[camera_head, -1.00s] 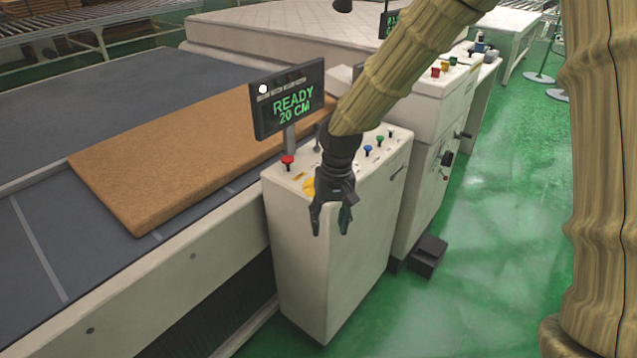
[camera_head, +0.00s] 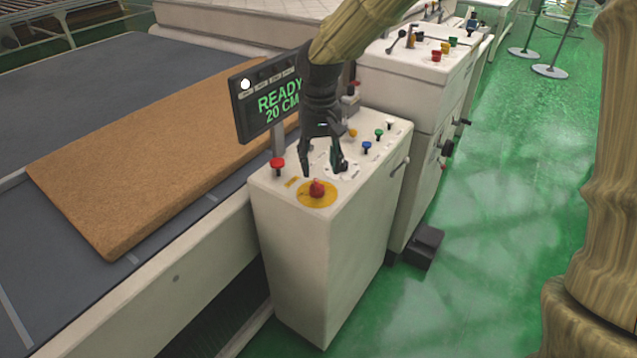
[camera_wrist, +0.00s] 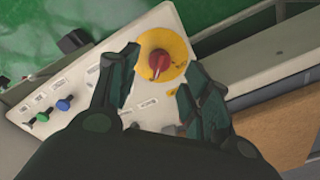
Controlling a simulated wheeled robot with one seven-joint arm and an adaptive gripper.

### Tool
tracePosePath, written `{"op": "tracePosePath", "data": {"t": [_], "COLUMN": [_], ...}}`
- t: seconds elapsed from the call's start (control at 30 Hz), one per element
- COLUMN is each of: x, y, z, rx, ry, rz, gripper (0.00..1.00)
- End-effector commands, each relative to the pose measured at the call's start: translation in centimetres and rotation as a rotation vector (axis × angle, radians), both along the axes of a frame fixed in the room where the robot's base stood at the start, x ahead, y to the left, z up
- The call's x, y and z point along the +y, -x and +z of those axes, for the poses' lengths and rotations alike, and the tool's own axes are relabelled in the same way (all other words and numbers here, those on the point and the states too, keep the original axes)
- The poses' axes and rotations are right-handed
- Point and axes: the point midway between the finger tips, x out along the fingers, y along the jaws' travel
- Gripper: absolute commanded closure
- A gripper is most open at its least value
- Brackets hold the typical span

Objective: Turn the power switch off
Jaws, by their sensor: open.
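The control cabinet (camera_head: 302,245) has a pale sloping panel on top. A red rotary knob on a yellow disc (camera_head: 317,190) sits at the panel's near end; which control is the power switch I cannot tell for sure. The same red knob shows in the wrist view (camera_wrist: 159,61), just beyond my fingertips and between their lines. My gripper (camera_head: 323,168) is open and empty, pointing down above the panel, a little behind the red knob in the head view. My fingers (camera_wrist: 158,92) hide part of the panel in the wrist view.
A red button (camera_head: 277,164) stands at the panel's left. Blue (camera_head: 367,146) and green (camera_head: 379,133) knobs stand at its right. A display (camera_head: 268,98) reading "READY 20 CM" rises behind. A brown mattress slab (camera_head: 150,150) lies on the conveyor at left.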

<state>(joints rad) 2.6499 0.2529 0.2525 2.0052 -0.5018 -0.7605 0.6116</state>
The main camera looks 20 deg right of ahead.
Motion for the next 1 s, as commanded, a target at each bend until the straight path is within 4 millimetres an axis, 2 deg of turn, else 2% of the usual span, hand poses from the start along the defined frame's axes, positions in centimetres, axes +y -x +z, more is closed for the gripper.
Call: {"op": "tracePosePath", "data": {"t": [0.2, 0.5, 0.7, 0.97, 1.0], "x": [0.1, 0.1, 0.0, -0.1, -0.1], "y": [0.0, 0.0, 0.0, 0.0, 0.0], "z": [-3.6, -7.0, -7.9, -8.0, -8.0], "rx": [0.004, 0.003, 0.001, 0.001, 0.001], "ry": [0.001, 0.000, 0.000, 0.000, 0.000], "rz": [0.002, 0.000, 0.000, -0.001, -0.001], "gripper": [0.52, 0.52, 0.52, 0.52, 0.56]}}
